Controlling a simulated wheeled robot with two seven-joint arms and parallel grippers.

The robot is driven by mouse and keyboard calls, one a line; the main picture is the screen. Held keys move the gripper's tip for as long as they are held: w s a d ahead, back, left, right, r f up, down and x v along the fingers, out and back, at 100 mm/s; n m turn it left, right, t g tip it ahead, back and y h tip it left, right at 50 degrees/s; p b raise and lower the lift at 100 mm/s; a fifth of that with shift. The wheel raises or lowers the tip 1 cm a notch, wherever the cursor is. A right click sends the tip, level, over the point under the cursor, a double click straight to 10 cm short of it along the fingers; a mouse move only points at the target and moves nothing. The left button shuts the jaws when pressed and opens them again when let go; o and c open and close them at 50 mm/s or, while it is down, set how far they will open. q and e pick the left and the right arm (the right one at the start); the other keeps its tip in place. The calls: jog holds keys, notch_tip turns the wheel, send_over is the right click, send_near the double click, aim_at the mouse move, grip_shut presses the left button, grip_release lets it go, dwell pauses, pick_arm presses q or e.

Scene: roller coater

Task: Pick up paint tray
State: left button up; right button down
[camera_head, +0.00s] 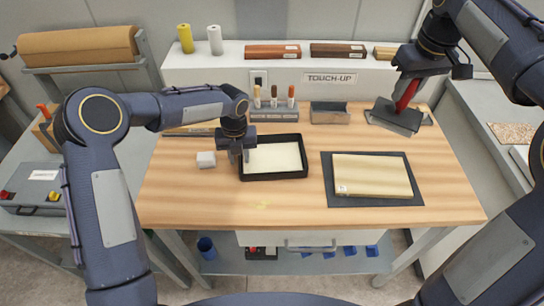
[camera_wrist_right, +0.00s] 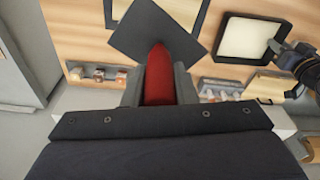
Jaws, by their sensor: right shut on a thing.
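The paint tray (camera_head: 298,175), black-rimmed with a cream inside, lies on the wooden workbench left of centre. It also shows at the upper right of the right wrist view (camera_wrist_right: 222,38). My left gripper (camera_head: 242,160) points down at the tray's left rim. Whether its fingers are closed on the rim is not clear. My right gripper (camera_head: 412,80) is at the back right of the bench, shut on the red handle (camera_wrist_right: 158,78) of a tool with a dark flat plate (camera_head: 393,117).
A cream panel (camera_head: 370,176) lies on a dark mat (camera_head: 415,200) right of the tray. A small white block (camera_head: 206,160) sits left of it. Behind stand a brush holder (camera_head: 273,116) and a grey bin (camera_head: 329,113). The bench front is clear.

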aim_at(401, 105)
pick_arm(q)
grip_shut()
jog(key=shift+r, duration=0.1)
dwell(0.3)
